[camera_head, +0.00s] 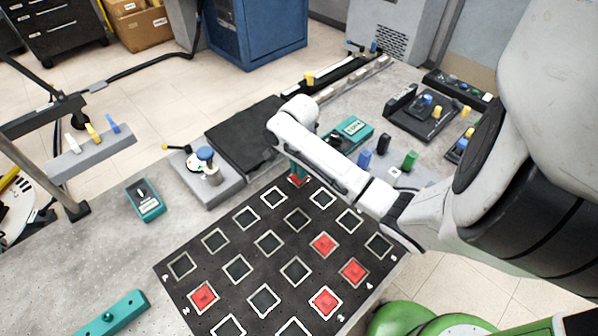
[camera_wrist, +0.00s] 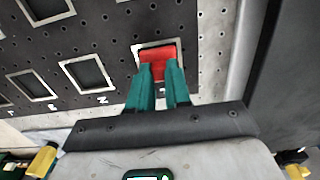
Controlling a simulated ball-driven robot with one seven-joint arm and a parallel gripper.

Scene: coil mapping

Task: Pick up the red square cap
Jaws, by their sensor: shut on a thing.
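My gripper (camera_wrist: 162,72) has two green fingers. They are shut on a red square cap (camera_wrist: 158,54) in the wrist view. The cap is at a white square outline on the black perforated board (camera_wrist: 110,52); I cannot tell whether it touches the board or is lifted slightly. In the head view my gripper (camera_head: 296,175) is at the far corner of the board (camera_head: 217,262), with a small part of the red cap (camera_head: 297,180) showing under the fingers. Other red caps (camera_head: 323,245) sit in several squares towards the board's near right, and one red cap (camera_head: 203,298) is at the near left.
A black pad (camera_head: 245,135) and a grey block with a blue knob (camera_head: 206,165) stand beyond the board. A green meter (camera_head: 146,199) lies to the left. Blue, black and green pegs (camera_head: 410,160) stand behind my arm on the right.

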